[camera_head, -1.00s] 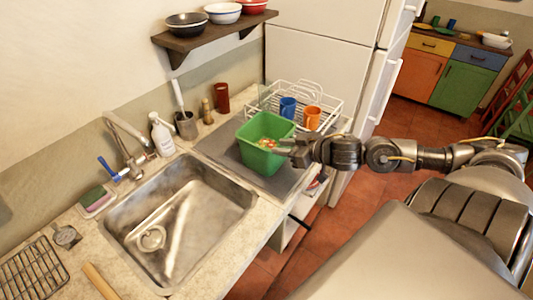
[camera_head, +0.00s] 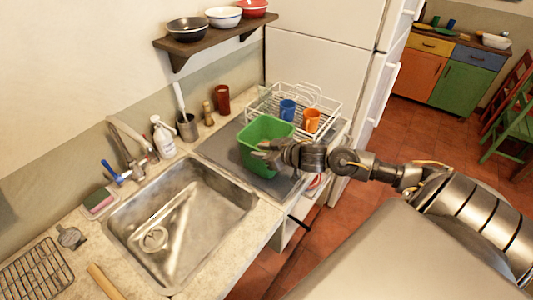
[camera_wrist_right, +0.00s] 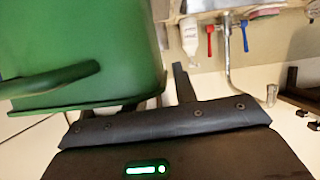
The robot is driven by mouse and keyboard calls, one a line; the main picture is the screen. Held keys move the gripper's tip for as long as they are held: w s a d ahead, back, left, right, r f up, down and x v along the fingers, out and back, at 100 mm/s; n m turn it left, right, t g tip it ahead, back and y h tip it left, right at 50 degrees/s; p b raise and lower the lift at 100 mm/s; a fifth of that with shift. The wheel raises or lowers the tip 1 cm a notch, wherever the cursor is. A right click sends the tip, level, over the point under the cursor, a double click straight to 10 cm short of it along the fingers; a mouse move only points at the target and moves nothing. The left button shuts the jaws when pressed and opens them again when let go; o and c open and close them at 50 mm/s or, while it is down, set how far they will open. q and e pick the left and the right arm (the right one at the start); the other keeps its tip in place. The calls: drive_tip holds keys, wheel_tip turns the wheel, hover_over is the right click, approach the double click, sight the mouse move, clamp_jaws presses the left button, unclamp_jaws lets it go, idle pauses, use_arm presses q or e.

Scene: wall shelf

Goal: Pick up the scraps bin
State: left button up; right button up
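The green scraps bin (camera_head: 268,130) stands on the grey mat (camera_head: 221,149) right of the sink. My right gripper (camera_head: 266,152) is at the bin's near right side, its fingertips overlapping the bin in the head view. In the right wrist view the bin (camera_wrist_right: 95,45) fills the upper left. One dark finger (camera_wrist_right: 182,82) stands clear of the bin's green wall with a gap; the other is mostly hidden behind the green edge. The fingers look apart. My left gripper is not in view.
A white dish rack (camera_head: 328,118) with a blue mug (camera_head: 287,109) and an orange mug (camera_head: 312,120) stands close behind the bin. The sink (camera_head: 180,215) lies to its left. A shelf (camera_head: 215,38) with bowls hangs above. The fridge (camera_head: 320,62) stands behind.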

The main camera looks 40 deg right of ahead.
drive_tip(key=shift+x, duration=0.95)
drive_tip(key=shift+s, duration=0.1)
drive_tip(key=shift+c, duration=0.2)
clamp_jaws()
idle(0.4)
